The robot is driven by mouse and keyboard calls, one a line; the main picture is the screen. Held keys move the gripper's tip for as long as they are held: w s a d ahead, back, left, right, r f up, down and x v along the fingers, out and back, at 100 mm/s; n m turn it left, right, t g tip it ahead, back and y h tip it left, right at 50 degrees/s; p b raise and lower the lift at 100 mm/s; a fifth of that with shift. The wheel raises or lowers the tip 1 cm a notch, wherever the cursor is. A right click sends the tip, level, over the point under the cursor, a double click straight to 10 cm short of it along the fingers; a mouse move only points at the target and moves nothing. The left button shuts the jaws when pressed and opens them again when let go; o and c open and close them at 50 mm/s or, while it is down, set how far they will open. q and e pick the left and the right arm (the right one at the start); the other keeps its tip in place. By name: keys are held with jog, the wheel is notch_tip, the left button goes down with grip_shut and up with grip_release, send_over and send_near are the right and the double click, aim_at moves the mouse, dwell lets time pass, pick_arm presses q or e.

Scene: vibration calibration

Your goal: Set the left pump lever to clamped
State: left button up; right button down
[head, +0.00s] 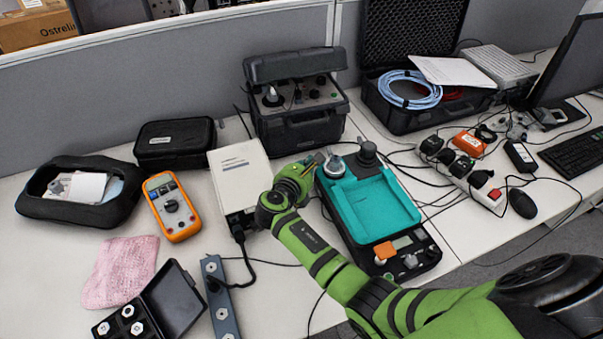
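A black device with a teal tray (368,212) stands right of the table's middle. At its back edge are a silver round fitting (334,167) on the left and a black knob (368,155) on the right. I cannot clearly make out a left pump lever or its position. My green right arm reaches in from the lower right, and its gripper (316,161) is at the device's back left corner, close beside the silver fitting. The fingers are small and partly hidden, so whether they touch it or are open is unclear. My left gripper is not in view.
A white box (240,176) lies left of the gripper, and a black case (298,112) with knobs stands behind. An orange multimeter (172,207), a power strip (461,174) and loose cables lie around. An orange button (384,251) and small display are at the device's front.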

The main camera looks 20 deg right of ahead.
jog(key=v, duration=0.5)
jog(key=shift+s+a+r, duration=0.1)
jog(key=shift+s+a, duration=0.15)
